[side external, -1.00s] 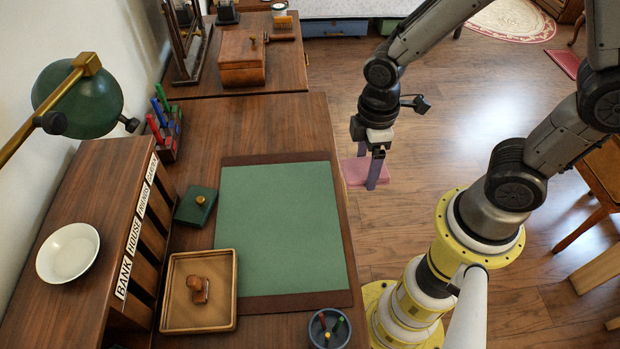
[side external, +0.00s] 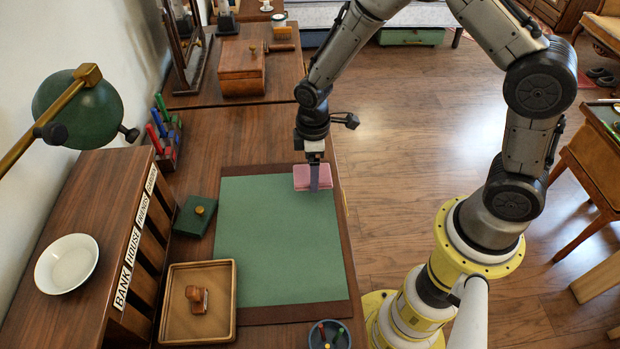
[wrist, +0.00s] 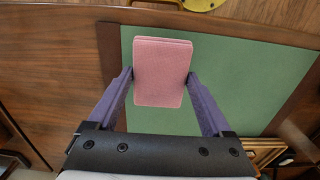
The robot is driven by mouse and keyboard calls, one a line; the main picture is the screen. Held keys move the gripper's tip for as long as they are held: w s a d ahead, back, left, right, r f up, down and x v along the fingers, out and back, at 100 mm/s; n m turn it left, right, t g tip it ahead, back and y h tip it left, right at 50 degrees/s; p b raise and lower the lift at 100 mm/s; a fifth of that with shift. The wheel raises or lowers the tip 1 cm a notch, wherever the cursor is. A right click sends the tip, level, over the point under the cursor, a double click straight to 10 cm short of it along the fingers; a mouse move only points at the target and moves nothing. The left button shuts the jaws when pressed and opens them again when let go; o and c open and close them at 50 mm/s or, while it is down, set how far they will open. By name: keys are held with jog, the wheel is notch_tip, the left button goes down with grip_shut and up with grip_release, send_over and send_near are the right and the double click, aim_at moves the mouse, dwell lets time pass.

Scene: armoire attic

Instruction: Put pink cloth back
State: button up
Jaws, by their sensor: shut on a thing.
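The pink cloth (side external: 303,177) is a folded flat rectangle over the far right corner of the green desk mat (side external: 277,245). My gripper (side external: 313,178) is shut on it. In the wrist view the pink cloth (wrist: 162,72) sits between the two purple fingers of my gripper (wrist: 161,78), which press on its long sides. The green mat (wrist: 225,60) shows beneath and around it. I cannot tell whether the cloth touches the mat.
A wooden tray (side external: 233,305) with a stamp and a small pen cup (side external: 329,335) stand along the near side. A green box (side external: 195,216), pen holder (side external: 166,145) and labelled pigeonhole shelf (side external: 95,220) line the left. A wooden box (side external: 243,72) stands behind. The mat's middle is clear.

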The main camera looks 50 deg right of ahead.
jog(key=shift+w+f, duration=0.3)
jog(key=shift+f, duration=0.15)
jog(key=shift+w+f, duration=0.1)
jog(key=shift+f, duration=1.45)
jog(key=shift+f, duration=0.1)
jog(key=o, duration=1)
notch_tip(320, 180, up, 12)
jog(key=shift+r, duration=0.2)
